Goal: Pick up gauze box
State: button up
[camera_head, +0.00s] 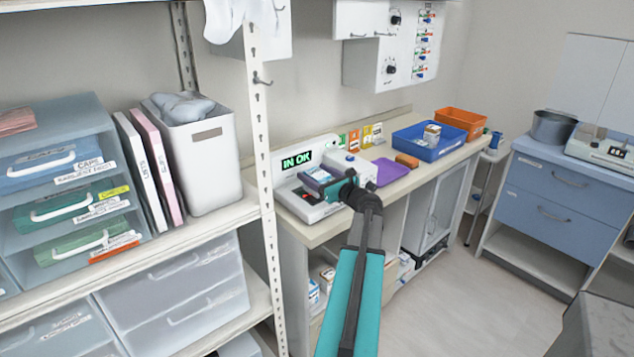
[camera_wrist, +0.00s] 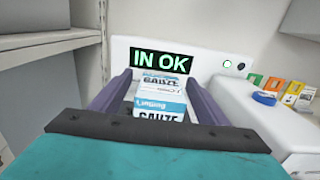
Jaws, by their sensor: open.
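The gauze box (camera_wrist: 160,103) is white and blue with "GAUZE" lettering on two faces. In the wrist view it is between the two purple fingers of my gripper (camera_wrist: 160,88), in front of the device with the green "IN OK" display (camera_wrist: 160,62). The fingers are open, one on each side of the box; I cannot tell whether either touches it. In the head view my gripper (camera_head: 318,182) is over the white device (camera_head: 300,206) on the counter, and the box cannot be clearly made out there.
A purple tray (camera_head: 389,172), a blue bin (camera_head: 430,149) with a white box inside, and an orange bin (camera_head: 461,121) are farther along the counter. A shelf post (camera_head: 265,200) stands close left of the device. The floor at right is clear.

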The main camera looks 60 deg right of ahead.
aim_at(309, 169)
jog(key=shift+p+x, duration=0.45)
jog(key=shift+x, duration=1.35)
jog(key=shift+d, duration=0.1)
jog(key=c, duration=1.2)
jog(key=shift+r, duration=0.1)
jog(key=shift+c, duration=0.2)
